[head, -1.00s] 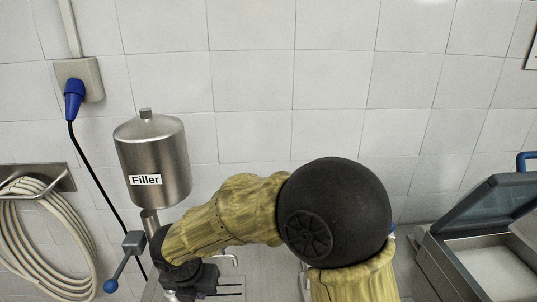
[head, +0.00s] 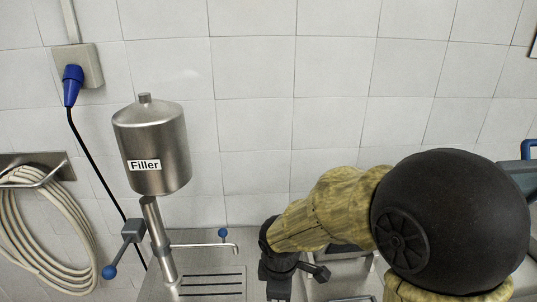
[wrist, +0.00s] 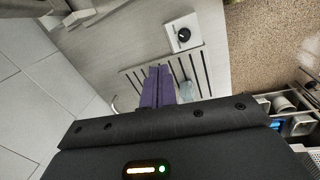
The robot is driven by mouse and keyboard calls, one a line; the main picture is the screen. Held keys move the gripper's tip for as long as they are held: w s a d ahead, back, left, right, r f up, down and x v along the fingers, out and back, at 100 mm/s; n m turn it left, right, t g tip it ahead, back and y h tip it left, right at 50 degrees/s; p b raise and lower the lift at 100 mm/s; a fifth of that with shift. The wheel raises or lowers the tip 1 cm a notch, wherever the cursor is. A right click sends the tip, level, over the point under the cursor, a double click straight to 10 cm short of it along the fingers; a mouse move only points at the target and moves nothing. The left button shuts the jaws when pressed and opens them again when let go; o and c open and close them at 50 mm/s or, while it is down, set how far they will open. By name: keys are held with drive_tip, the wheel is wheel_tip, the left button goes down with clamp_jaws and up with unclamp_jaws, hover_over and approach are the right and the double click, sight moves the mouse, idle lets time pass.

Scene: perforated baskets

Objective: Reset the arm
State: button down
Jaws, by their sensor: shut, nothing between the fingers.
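My arm reaches across the lower right of the head view, bent at a large black joint, with the wrist end hanging at the bottom edge. In the wrist view, the purple fingers of my gripper (wrist: 157,76) are together with nothing between them. They are above a metal worktop (wrist: 140,42) with a slotted drain area (wrist: 196,68). A pale, translucent thing (wrist: 187,90) shows just beside the fingers; I cannot tell what it is. In the head view, the fingertips are out of frame.
The metal filler (head: 152,150) stands left of my arm, with a blue-knobbed lever (head: 110,271) and a thin spout (head: 225,246). A coiled hose (head: 45,225) hangs at the left. A white plate with a black knob (wrist: 183,35) and grey containers (wrist: 283,103) show in the wrist view.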

drive_tip(key=s+d+f+m+b, duration=0.1)
drive_tip(key=s+d+m, duration=0.1)
drive_tip(key=d+m, duration=0.4)
drive_tip(key=s+d+f+m+b, duration=0.1)
drive_tip(key=s+d+m, duration=0.2)
drive_tip(key=d+m, duration=0.3)
drive_tip(key=m, duration=0.4)
drive_tip(key=shift+d+f+m+t, duration=0.3)
drive_tip(key=shift+f+m, duration=0.1)
drive_tip(key=shift+s, duration=0.1)
